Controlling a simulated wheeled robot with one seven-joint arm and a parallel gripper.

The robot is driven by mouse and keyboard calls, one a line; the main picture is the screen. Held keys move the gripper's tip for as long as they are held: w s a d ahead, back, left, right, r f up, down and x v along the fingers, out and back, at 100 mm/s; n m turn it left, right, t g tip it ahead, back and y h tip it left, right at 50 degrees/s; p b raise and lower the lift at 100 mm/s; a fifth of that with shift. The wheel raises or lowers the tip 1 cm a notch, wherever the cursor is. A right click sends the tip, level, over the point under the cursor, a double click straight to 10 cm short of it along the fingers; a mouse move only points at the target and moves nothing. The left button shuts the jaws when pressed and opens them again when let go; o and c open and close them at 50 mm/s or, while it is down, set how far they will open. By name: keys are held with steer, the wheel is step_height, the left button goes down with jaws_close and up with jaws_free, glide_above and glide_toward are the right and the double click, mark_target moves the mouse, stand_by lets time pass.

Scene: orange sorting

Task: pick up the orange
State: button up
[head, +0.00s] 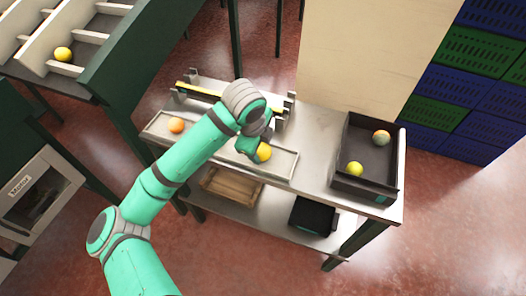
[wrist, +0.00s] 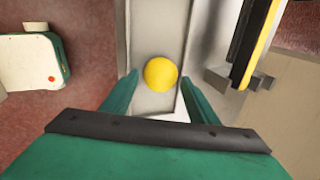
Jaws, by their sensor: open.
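An orange fruit (head: 176,125) lies toward the left end of a shallow pale tray (head: 203,141) on the metal table. A yellow fruit (head: 263,152) lies farther right in the tray, beside my gripper (head: 256,147). In the wrist view, the yellow fruit (wrist: 160,74) shows between and just beyond the fingertips of my gripper (wrist: 160,79). The fingers are apart and nothing is held. The orange fruit is not seen in the wrist view. My arm partly covers the tray in the head view.
A dark bin (head: 345,142) at the table's right end holds a yellow fruit (head: 355,169) and a mottled greenish-orange fruit (head: 381,138). A rail with a yellow strip (head: 200,91) runs behind the tray. Another yellow fruit (head: 63,54) sits in a divided rack at upper left.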

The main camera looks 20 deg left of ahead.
steer(key=shift+a+x, duration=0.2)
steer(key=shift+x, duration=0.95)
steer(key=shift+w, duration=0.1)
steer(key=c, duration=0.3)
steer(key=shift+a, duration=0.1)
steer(key=c, duration=0.6)
steer(key=shift+o, duration=0.2)
steer(key=shift+d, duration=0.3)
